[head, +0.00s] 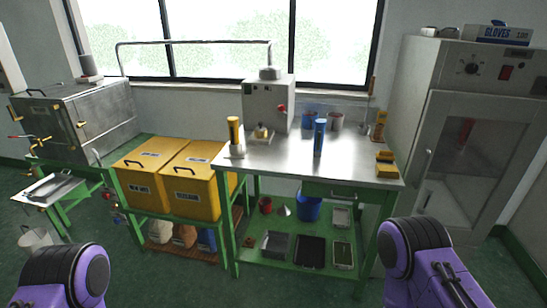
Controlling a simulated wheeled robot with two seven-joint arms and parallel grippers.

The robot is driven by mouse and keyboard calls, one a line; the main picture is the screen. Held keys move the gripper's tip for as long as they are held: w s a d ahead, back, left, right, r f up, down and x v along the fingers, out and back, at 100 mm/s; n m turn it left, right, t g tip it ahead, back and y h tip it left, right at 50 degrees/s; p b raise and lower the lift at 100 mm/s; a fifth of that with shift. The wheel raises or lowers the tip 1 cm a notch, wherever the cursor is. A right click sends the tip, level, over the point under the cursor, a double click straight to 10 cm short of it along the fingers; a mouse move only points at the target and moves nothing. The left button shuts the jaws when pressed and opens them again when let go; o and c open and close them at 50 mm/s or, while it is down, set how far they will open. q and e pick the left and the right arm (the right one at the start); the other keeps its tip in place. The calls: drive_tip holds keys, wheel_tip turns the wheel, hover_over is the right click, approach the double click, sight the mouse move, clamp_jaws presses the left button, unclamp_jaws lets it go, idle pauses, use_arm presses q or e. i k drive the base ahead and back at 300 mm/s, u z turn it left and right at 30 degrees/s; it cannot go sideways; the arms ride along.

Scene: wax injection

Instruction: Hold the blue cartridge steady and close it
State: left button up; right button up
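The blue cartridge (319,138) stands upright on the steel tabletop (285,158), right of the table's middle. Its top end looks darker; whether a cap sits on it is too small to tell. Nothing of mine touches it. Only purple and black links of my two arms show, at the bottom left and bottom right corners, well short of the table. Neither of my grippers is in view.
A grey machine (268,103) stands behind, beside a blue cup (310,118). Yellow items (384,160) lie at right. Yellow bins (190,180) flank the table's left; a glass-doored cabinet (466,140) stands right. Floor in front is clear.

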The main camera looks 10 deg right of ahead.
sight(319, 135)
drive_tip(key=u, duration=0.25)
drive_tip(key=k, duration=0.65)
drive_tip(key=u, duration=0.45)
drive_tip(key=i, duration=1.9)
drive_tip(key=z, duration=1.4)
drive_tip(key=i, duration=0.45)
drive_tip(key=z, duration=0.5)
